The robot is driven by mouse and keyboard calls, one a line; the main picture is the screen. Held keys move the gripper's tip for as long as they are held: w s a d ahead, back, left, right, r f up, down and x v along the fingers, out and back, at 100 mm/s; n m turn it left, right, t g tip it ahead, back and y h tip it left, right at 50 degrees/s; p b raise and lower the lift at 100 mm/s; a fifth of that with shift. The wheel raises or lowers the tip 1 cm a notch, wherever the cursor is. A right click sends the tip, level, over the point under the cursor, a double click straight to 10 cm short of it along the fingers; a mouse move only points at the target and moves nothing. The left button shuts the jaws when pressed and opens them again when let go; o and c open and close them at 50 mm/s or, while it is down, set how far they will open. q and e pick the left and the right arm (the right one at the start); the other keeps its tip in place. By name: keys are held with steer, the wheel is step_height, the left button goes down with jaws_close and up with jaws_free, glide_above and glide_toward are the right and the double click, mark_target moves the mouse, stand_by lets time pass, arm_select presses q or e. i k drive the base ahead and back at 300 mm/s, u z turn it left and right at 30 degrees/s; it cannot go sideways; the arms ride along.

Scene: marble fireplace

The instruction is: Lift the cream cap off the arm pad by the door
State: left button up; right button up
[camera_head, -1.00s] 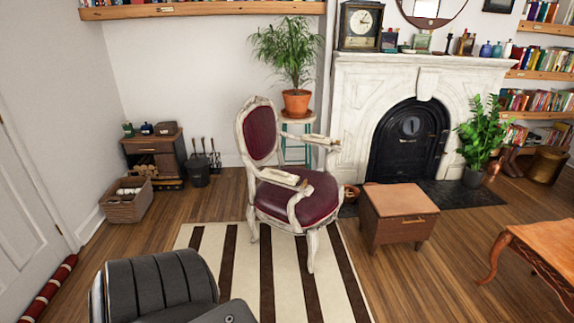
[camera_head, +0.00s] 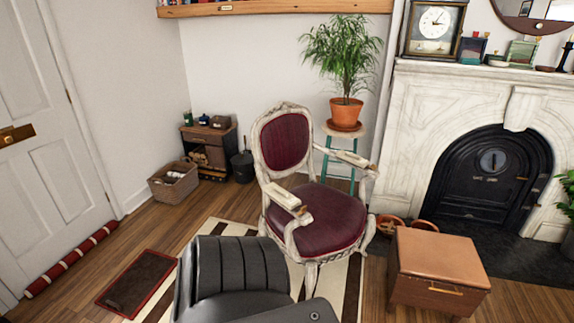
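A white carved armchair with a dark red back (camera_head: 285,140) and seat stands in the middle of the view on a striped rug. Its left armrest, the one nearer the door, carries a pale cream pad (camera_head: 284,196) with a worn brownish end. The right armrest has a similar pale pad (camera_head: 352,158). I cannot make out a separate cream cap on either pad at this size. The panelled white door (camera_head: 45,130) is at the far left. Neither of my grippers is in view.
Floor is open around the brown doormat (camera_head: 138,282) at left.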

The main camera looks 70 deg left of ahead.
mark_target(289, 201)
steer(key=u, duration=0.45)
steer(key=i, duration=0.9)
steer(key=u, duration=0.75)
